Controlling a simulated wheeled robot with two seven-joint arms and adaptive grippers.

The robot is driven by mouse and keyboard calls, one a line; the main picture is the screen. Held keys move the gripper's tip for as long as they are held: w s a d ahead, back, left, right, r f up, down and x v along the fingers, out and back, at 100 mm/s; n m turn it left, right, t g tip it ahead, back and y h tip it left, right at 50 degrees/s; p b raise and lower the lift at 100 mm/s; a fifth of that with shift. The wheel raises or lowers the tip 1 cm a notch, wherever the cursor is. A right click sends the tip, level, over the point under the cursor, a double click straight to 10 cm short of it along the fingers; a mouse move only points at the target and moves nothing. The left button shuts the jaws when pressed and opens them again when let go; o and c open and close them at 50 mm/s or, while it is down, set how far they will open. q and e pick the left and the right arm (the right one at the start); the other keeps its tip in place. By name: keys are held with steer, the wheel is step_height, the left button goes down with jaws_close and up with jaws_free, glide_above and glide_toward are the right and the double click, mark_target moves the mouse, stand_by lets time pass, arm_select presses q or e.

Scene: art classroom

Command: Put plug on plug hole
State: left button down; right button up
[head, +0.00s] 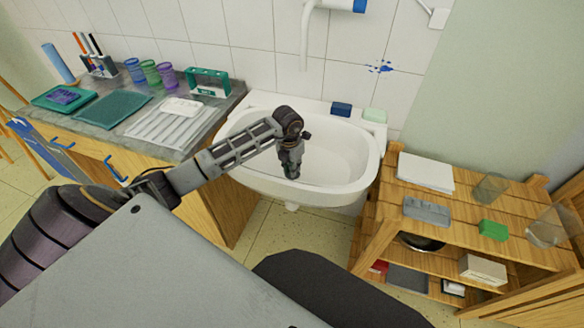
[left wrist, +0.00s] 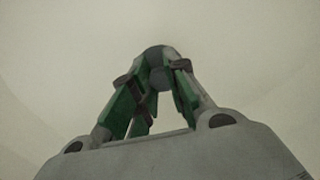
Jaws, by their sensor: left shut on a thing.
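My left gripper (head: 291,170) points down into the white sink (head: 352,160), low over the basin. In the left wrist view my left gripper (left wrist: 158,82), with green inner pads, is shut on a small dark grey round thing, seemingly the plug (left wrist: 158,53). The pale basin surface lies around it. I cannot tell whether the plug touches the basin. The plug hole cannot be made out; the gripper and arm cover part of the basin. My right gripper is not in view.
A white tap (head: 305,45) hangs over the sink's back. A blue block (head: 341,109) and a pale green soap (head: 374,115) sit on the rear rim. A cluttered counter (head: 62,128) stands left, a wooden shelf (head: 455,207) right.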

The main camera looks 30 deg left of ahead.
arm_select(q)
steer(key=c, duration=1.4)
jaws_free()
steer(key=shift+c, duration=0.2)
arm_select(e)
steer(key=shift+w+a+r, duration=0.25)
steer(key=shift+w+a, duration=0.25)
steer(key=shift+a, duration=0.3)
arm_select(q)
steer(key=shift+r, duration=0.1)
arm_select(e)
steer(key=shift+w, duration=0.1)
arm_select(q)
steer(key=shift+r, duration=0.2)
steer(key=r, duration=0.4)
steer(key=r+p, duration=0.1)
steer(key=r, duration=0.2)
steer(key=s+r, duration=0.1)
steer(key=r, duration=0.3)
steer(key=shift+r, duration=0.35)
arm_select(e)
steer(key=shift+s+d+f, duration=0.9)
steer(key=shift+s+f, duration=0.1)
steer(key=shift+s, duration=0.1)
